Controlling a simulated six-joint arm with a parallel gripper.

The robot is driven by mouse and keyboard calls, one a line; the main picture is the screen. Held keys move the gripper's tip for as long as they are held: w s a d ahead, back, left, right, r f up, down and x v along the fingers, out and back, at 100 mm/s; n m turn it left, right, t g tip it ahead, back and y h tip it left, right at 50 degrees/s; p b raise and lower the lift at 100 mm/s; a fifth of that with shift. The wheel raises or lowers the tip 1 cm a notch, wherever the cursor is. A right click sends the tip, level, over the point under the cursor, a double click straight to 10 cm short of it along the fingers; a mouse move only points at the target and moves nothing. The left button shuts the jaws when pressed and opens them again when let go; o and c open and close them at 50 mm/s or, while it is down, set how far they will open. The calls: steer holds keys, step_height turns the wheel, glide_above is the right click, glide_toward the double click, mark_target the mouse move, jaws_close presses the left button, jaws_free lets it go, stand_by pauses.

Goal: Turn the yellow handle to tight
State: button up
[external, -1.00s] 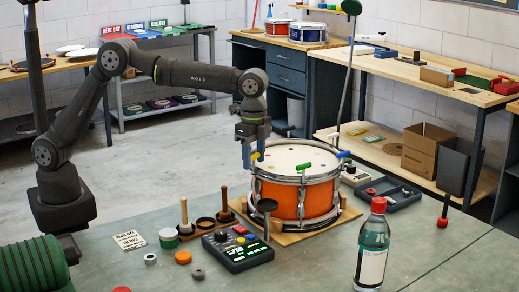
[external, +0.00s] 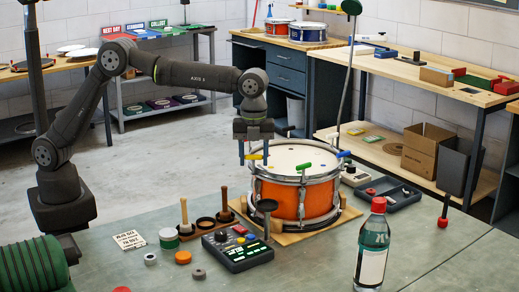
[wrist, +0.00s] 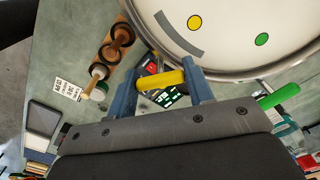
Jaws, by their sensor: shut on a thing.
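The yellow handle (wrist: 160,80) lies across the gap between my two blue fingers in the wrist view, at the drum's rim. My gripper (wrist: 163,88) is shut on it, with a finger at each end. In the external view my gripper (external: 254,157) points down at the drum's left rear rim, and a little of the yellow handle (external: 255,157) shows between the fingers. The orange drum (external: 284,203) stands on a wooden base with a white head. A green handle (external: 304,167) and a blue handle (external: 344,154) sit on its rim.
A control box (external: 238,249) with a lit green display stands in front of the drum. A wooden rack (external: 203,226) with mallets is left of it. A bottle (external: 373,245) stands front right, and a dark tray (external: 392,192) lies behind right.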

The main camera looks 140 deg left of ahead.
mark_target(254, 155)
steer(key=m, duration=0.5)
steer(key=shift+r+m, duration=0.1)
steer(key=shift+m, duration=2.4)
steer(key=o, duration=1)
step_height(254, 155, up, 17)
steer(key=shift+r, duration=0.15)
